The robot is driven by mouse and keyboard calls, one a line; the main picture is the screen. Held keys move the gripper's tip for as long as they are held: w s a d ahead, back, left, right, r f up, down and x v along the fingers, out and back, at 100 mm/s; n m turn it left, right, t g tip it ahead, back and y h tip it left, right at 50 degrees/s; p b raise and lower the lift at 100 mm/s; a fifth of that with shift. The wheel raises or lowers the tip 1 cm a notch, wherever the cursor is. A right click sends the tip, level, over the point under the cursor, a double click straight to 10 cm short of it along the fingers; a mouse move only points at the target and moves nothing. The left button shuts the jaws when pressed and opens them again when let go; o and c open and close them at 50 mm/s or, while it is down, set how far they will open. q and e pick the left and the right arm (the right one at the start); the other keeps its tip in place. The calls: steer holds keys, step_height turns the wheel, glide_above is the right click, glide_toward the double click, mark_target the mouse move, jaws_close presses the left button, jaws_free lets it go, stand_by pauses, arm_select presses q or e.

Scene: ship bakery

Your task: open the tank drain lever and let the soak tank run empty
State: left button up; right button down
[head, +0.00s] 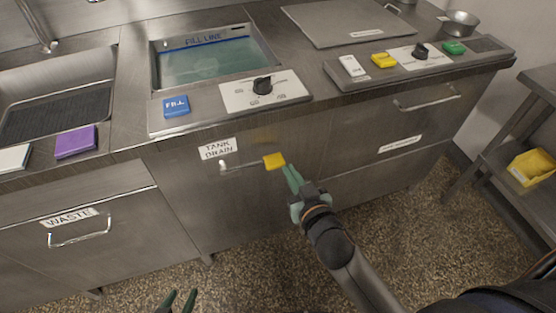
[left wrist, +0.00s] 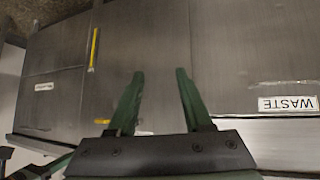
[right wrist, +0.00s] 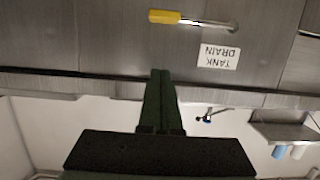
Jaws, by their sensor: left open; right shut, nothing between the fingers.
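The soak tank (head: 207,62) holds greenish water, with a FILL LINE mark on its back wall. Below it, the drain lever lies roughly level across the cabinet front, its yellow grip (head: 273,161) at the right end. The TANK DRAIN label (head: 218,148) is above its pivot. My right gripper (head: 288,169) is shut and empty, its tips just right of the yellow grip. In the right wrist view the yellow grip (right wrist: 164,17) shows beyond the fingertips (right wrist: 160,72), with a gap in the picture. My left gripper (head: 180,297) is open and empty, low at the bottom edge.
A blue FILL button (head: 175,106) and a black knob (head: 262,85) are on the tank's front ledge. A WASTE drawer (head: 72,226) with a handle is lower left. Yellow, white and green blocks lie on the right counter. The floor in front is clear.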

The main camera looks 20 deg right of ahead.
steer(key=shift+w, duration=0.1)
glide_above(277, 165)
steer(key=f, duration=0.2)
steer(key=shift+w+f+b, duration=0.2)
steer(key=shift+f+b, duration=0.1)
steer(key=shift+b, duration=0.1)
steer(key=f, duration=0.1)
steer(key=f+b, duration=0.1)
steer(key=f, duration=0.1)
steer(key=shift+s, duration=0.2)
steer(key=shift+f, duration=0.45)
arm_select(q)
steer(key=shift+w+d+f, duration=0.1)
steer(key=shift+d+f, duration=0.55)
arm_select(e)
steer(key=shift+f, duration=0.1)
